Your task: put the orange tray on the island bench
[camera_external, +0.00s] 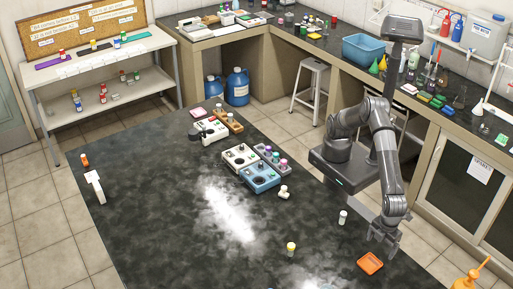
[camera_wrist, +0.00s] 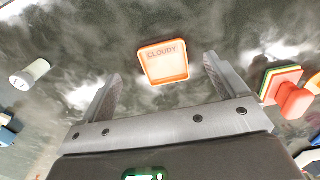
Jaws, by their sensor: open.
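The orange tray (camera_external: 370,263) lies flat on the dark top of the large middle bench (camera_external: 150,215), which I take to be the island bench, near its right edge. In the wrist view the tray (camera_wrist: 165,62) is a small square with a raised rim and the word CLOUDY on it. My gripper (camera_external: 385,243) is just above and beyond the tray in the external view. In the wrist view my gripper (camera_wrist: 162,68) is open, with one finger on each side of the tray's image. Nothing is held. The height gap is hard to judge.
A small white-capped vial (camera_external: 343,217) stands left of my gripper; a yellow-capped vial (camera_external: 291,248) stands further left. Bench devices (camera_external: 260,177) are further back. Coloured blocks (camera_wrist: 285,84) show at the wrist view's right. The bench's left part is mostly clear.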

